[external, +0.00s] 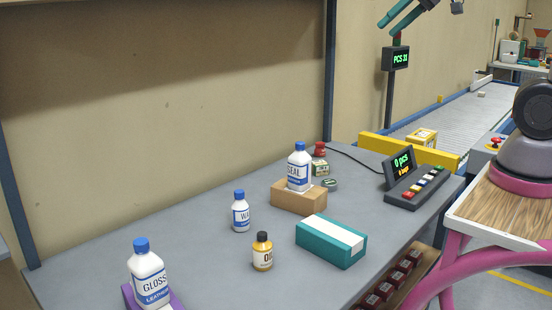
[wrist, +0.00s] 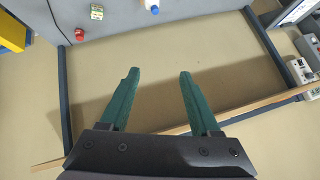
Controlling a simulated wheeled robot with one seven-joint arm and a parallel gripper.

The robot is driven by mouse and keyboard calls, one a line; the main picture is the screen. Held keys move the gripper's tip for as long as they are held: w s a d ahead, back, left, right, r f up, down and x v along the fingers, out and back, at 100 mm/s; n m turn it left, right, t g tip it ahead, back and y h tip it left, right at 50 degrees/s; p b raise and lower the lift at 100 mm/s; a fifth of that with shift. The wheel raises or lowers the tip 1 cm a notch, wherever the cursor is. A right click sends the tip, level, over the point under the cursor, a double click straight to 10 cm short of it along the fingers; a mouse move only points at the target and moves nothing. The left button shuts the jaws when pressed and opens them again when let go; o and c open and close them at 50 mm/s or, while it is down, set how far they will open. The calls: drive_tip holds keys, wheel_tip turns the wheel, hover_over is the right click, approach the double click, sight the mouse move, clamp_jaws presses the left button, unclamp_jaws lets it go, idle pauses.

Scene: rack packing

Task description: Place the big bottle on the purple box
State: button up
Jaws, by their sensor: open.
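A large white bottle (external: 148,275) with a blue cap, labelled GLOSS, stands upright on the purple box (external: 128,296) at the lower left of the external view; the picture edge cuts the box off. Another white bottle (external: 299,168) with a blue cap, labelled SEAL, stands on a brown box (external: 299,198). My gripper (wrist: 158,74) is open and empty, with teal fingers spread over the wall in the wrist view. Its teal fingers (external: 403,15) also show high at the top right of the external view, well away from both bottles.
A smaller blue-capped bottle (external: 241,212), an amber bottle (external: 263,252) and a teal-and-white box (external: 331,241) stand on the grey table. A red button (external: 320,149), a small display (external: 399,167) and a key panel (external: 416,188) are farther back. The table's left middle is clear.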

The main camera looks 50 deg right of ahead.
drive_tip(key=s+d+f+m+g, duration=0.1)
drive_tip(key=s+d, duration=0.3)
drive_tip(key=s, duration=0.6)
drive_tip(key=shift+s+d+f+m+h, duration=0.3)
drive_tip(key=shift+f+m+h, duration=0.1)
drive_tip(key=shift+m, duration=0.1)
